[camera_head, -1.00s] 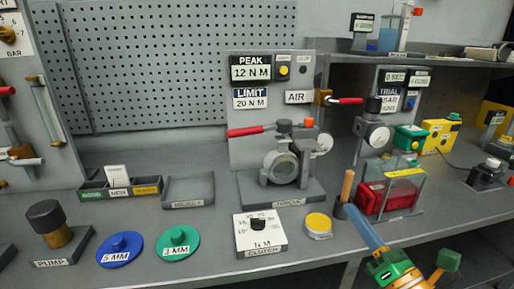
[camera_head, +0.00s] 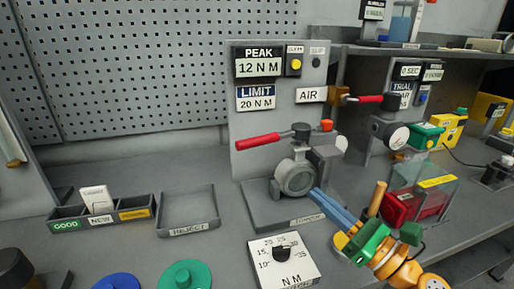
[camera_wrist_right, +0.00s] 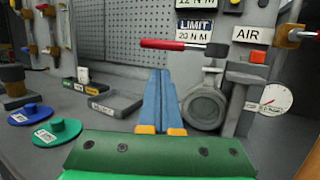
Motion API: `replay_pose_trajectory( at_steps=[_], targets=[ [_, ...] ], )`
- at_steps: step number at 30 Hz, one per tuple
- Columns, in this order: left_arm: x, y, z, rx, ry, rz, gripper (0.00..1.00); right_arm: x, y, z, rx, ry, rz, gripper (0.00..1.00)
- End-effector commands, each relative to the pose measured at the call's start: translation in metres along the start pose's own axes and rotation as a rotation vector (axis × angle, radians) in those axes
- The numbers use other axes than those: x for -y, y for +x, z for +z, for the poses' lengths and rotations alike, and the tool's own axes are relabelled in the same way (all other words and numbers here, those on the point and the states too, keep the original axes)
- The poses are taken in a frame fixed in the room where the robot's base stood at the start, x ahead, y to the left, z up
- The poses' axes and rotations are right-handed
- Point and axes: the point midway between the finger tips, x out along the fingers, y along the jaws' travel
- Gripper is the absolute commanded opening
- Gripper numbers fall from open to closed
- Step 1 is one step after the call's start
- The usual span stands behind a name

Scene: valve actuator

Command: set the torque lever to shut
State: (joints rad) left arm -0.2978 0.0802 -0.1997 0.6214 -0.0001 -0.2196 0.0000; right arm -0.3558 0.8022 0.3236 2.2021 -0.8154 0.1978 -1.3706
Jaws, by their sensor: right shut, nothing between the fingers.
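The torque lever (camera_head: 258,142) has a red handle on a grey arm that points left from the top of the torque rig (camera_head: 295,178). In the right wrist view the red handle (camera_wrist_right: 176,44) lies across, above and beyond my fingertips. My right gripper (camera_head: 318,192) has its blue fingers together, with nothing between them. In the head view its tips are at the lower right of the rig's round body, below the lever and apart from it. In the right wrist view the shut fingers (camera_wrist_right: 161,72) point forward, left of the round body. My left gripper is not in view.
A second red-handled lever (camera_head: 366,99) sits beside the AIR label. A clutch dial box (camera_head: 283,264) stands in front of the rig. A wooden-handled tool (camera_head: 377,199) and a red box (camera_head: 432,205) are near my right gripper. A reject tray (camera_head: 188,211) lies left.

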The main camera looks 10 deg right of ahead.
Motion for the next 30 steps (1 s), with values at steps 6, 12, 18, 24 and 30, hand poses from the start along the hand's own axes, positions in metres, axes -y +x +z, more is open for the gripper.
replay_pose_trajectory(
  at_steps=[6, 12, 18, 24, 30],
  targets=[
    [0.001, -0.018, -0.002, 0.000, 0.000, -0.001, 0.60, 0.001, 0.027, 0.007, 0.004, -0.002, 0.000, 0.00],
    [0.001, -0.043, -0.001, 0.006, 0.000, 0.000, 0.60, 0.001, 0.072, 0.009, 0.006, 0.002, -0.003, 0.00],
    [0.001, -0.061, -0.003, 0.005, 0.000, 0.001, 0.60, 0.001, 0.113, 0.006, 0.003, 0.003, -0.002, 0.00],
    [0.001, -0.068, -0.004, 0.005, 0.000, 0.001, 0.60, 0.000, 0.136, 0.002, 0.001, 0.001, -0.001, 0.00],
    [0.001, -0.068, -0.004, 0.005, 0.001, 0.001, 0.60, 0.000, 0.140, 0.000, 0.000, 0.000, 0.000, 0.00]
  ],
)
